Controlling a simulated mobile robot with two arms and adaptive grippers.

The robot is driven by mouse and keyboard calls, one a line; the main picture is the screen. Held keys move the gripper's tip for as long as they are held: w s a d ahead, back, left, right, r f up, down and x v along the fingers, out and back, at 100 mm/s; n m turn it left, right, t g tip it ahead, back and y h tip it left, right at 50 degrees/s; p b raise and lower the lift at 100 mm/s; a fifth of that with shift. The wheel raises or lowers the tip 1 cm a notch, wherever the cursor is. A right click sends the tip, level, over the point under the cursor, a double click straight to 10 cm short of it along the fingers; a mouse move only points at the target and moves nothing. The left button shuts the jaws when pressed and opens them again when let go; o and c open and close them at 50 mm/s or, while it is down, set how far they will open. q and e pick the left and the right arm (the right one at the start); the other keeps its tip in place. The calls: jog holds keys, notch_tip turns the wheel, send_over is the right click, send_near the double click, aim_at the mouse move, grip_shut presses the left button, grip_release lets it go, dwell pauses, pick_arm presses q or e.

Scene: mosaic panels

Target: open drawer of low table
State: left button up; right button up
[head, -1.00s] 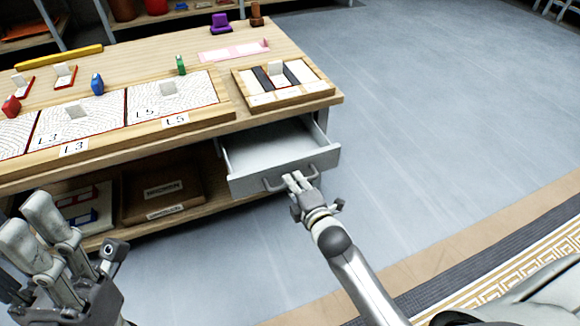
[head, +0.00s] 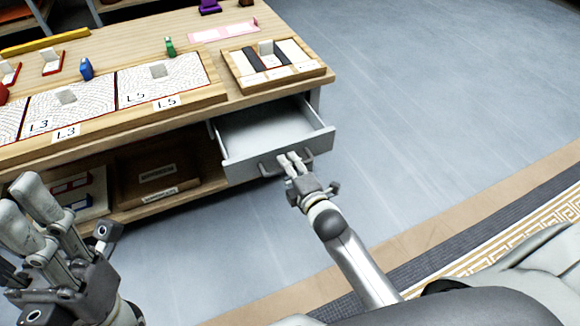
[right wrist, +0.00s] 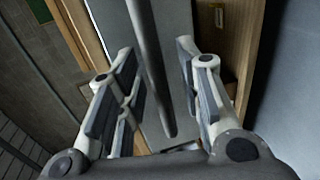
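The low table (head: 130,45) is wooden and stands at the upper left in the head view. Its grey drawer (head: 275,131) is at the right end and stands well open, empty inside. A bar handle (head: 267,171) is on the drawer front. My right gripper (head: 290,160) is at this handle. In the right wrist view, the handle bar (right wrist: 150,65) runs between the right gripper's spread fingers (right wrist: 158,95), with gaps on both sides. My left gripper (head: 28,212) is empty at the lower left, its fingers apart, clear of the table.
On the tabletop are mosaic panels (head: 160,85) with labels, a striped board (head: 310,70), a pink tray (head: 222,32) and small coloured pieces. A wooden box (head: 158,178) lies on the lower shelf. Grey floor (head: 430,90) is free at the right. A patterned rug (head: 500,240) lies at the lower right.

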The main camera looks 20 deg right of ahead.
jog(key=shift+s, duration=0.15)
jog(key=v, duration=1.1)
jog(key=shift+s, duration=0.35)
jog(key=shift+r, duration=0.1)
